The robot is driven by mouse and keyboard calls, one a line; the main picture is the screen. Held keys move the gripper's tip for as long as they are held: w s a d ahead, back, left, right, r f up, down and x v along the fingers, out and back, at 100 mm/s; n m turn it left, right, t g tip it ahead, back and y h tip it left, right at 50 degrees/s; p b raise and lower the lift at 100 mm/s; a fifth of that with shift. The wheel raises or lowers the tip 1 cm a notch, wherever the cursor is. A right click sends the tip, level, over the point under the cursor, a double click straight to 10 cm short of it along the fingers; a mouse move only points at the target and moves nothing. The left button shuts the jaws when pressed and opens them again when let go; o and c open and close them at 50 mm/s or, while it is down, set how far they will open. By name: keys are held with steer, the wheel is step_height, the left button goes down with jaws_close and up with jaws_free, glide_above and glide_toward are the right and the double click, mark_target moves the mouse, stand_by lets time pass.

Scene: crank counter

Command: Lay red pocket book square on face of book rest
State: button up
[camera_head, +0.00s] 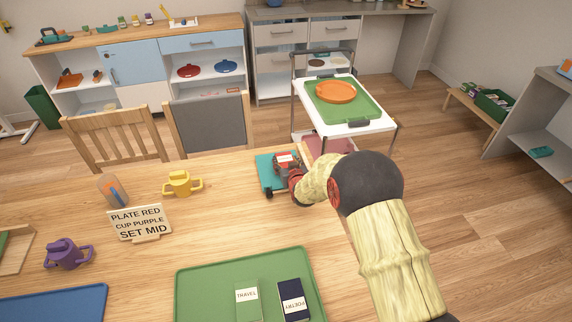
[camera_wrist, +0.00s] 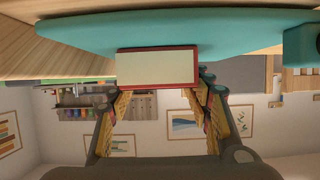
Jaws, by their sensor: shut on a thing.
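The teal book rest (camera_head: 263,172) stands at the table's far right edge; its teal face (camera_wrist: 90,42) spans the top of the wrist view. My gripper (camera_head: 287,170) is at the rest, over its face, and hides part of it. In the wrist view my gripper (camera_wrist: 160,84) is shut on the red pocket book (camera_wrist: 157,68), with one finger at each side. The book's cream page edge and red cover border show. It lies against or very close to the teal face, looking nearly parallel; contact cannot be told.
A green tray (camera_head: 210,287) holds a green TRAVEL book (camera_head: 247,302) and a dark POETRY book (camera_head: 292,300). A trolley (camera_head: 372,118) is beyond the table. The table's middle is clear.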

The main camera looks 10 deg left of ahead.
steer(key=shift+f, duration=0.1)
steer(key=o, duration=1.2)
steer(key=shift+o, duration=0.2)
steer(key=shift+s+r, duration=0.1)
steer(key=shift+r, duration=0.2)
steer(key=p+v, duration=0.3)
steer(key=v, duration=0.8)
steer(key=shift+s+d+p, duration=0.25)
steer(key=shift+s+p, duration=0.05)
steer(key=shift+s, duration=0.05)
